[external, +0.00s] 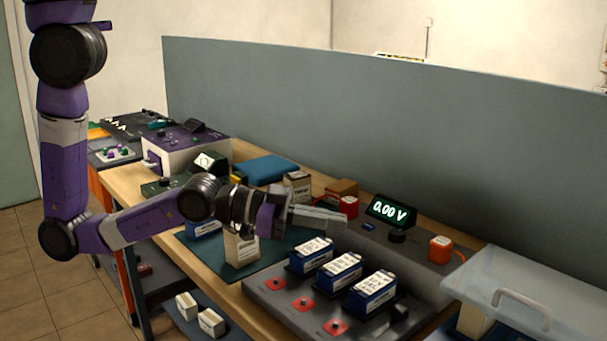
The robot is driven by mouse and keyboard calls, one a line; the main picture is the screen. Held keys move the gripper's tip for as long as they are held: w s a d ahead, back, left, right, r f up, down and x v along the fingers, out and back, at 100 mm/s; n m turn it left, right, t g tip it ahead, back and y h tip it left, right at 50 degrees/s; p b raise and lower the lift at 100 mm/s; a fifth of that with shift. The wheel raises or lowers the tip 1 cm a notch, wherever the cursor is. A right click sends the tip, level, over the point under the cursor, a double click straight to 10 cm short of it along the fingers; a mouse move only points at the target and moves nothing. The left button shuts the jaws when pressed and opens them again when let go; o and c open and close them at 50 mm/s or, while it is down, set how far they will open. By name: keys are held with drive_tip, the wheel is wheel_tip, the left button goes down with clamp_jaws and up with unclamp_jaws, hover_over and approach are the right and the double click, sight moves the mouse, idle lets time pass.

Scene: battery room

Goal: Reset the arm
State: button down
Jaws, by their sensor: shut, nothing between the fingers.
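My gripper (318,215) is at the end of my purple and grey arm, which reaches in from the left. Its fingers are shut with nothing between them. They point right, above the bench and behind the row of blue and white batteries (342,270). The gripper appears apart from the batteries and the display box. A cream box-shaped block (241,247) stands on the dark green mat (277,268) below my wrist, partly hidden by the arm.
The grey tester (285,308) has red pads in front of the batteries. A display (391,211) reads 0.00 V. An orange block (440,249) and a clear lidded bin (520,280) are at right. A grey partition (400,140) runs behind the bench.

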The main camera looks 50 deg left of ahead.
drive_tip(key=s+a+n+t+y, duration=0.1)
drive_tip(key=a+n+t+y, duration=0.1)
drive_tip(key=a, duration=0.6)
drive_tip(key=s+a+f+n+t+y, duration=0.1)
drive_tip(key=a+n, duration=0.1)
drive_tip(key=a, duration=0.6)
drive_tip(key=s+a+n+t+y+b, duration=0.1)
drive_tip(key=a+n+t+y, duration=0.1)
drive_tip(key=a, duration=0.7)
drive_tip(key=shift+s+a+f+n+t+y, duration=0.1)
drive_tip(key=shift+s+f+n+t+y, duration=0.25)
drive_tip(key=shift+n, duration=0.15)
drive_tip(key=s+a+f+n+g+y, duration=0.1)
drive_tip(key=s+a+f+y, duration=0.1)
drive_tip(key=s+a, duration=0.4)
drive_tip(key=s+a+f+n+g+y, duration=0.1)
drive_tip(key=s+a+f+n+y, duration=0.1)
drive_tip(key=s+a+y, duration=0.2)
drive_tip(key=s+a, duration=0.1)
drive_tip(key=a, duration=0.2)
drive_tip(key=shift+s+a+n+b, duration=0.25)
drive_tip(key=shift+s+n+b, duration=0.05)
drive_tip(key=shift+s+b, duration=0.1)
